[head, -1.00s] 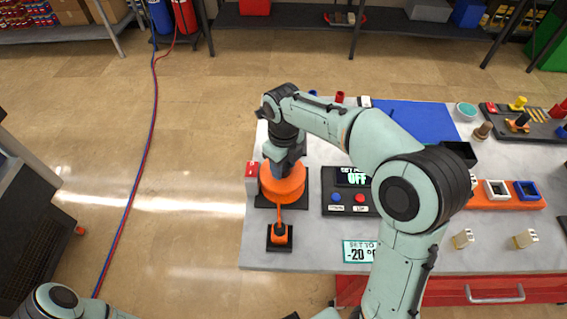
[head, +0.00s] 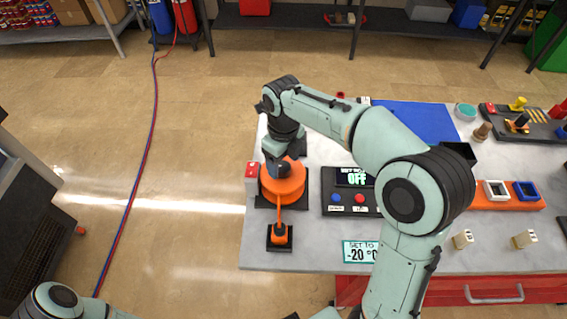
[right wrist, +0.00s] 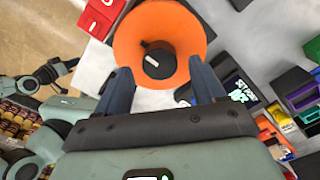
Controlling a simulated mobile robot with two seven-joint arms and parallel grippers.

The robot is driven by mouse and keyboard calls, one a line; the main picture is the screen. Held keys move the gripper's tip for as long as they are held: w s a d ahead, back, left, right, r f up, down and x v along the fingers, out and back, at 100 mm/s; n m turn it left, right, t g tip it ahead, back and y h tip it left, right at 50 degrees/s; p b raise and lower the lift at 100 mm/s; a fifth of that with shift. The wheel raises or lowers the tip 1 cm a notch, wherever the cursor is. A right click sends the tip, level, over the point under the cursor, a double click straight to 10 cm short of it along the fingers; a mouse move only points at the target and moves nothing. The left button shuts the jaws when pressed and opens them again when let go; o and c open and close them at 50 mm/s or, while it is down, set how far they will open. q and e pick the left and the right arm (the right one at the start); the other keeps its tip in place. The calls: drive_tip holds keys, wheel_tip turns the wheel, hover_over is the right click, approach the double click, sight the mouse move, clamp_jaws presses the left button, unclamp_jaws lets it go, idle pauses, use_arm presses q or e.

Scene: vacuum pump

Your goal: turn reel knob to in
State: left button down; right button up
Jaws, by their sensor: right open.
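The orange reel (head: 291,190) stands on a black base near the left edge of the table. In the right wrist view, the reel (right wrist: 193,38) shows a round black knob (right wrist: 160,66) at its centre, with a white pointer mark. My right gripper (head: 275,178) is over the reel in the head view, partly covering it and hiding the knob. In the right wrist view, my right gripper (right wrist: 162,78) is open, its fingers apart on either side of the knob with nothing between them. Contact cannot be told.
A black panel (head: 331,188) with an OFF display and blue and red buttons is right of the reel. A red-and-white box (head: 251,171) stands left of it.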

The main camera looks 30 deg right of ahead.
sight(283, 167)
use_arm(q)
drive_tip(key=shift+w+r+p, duration=0.8)
drive_tip(key=shift+w+r, duration=0.25)
drive_tip(key=shift+r, duration=0.2)
use_arm(e)
wheel_tip(283, 167, up, 11)
drive_tip(key=shift+r, duration=0.15)
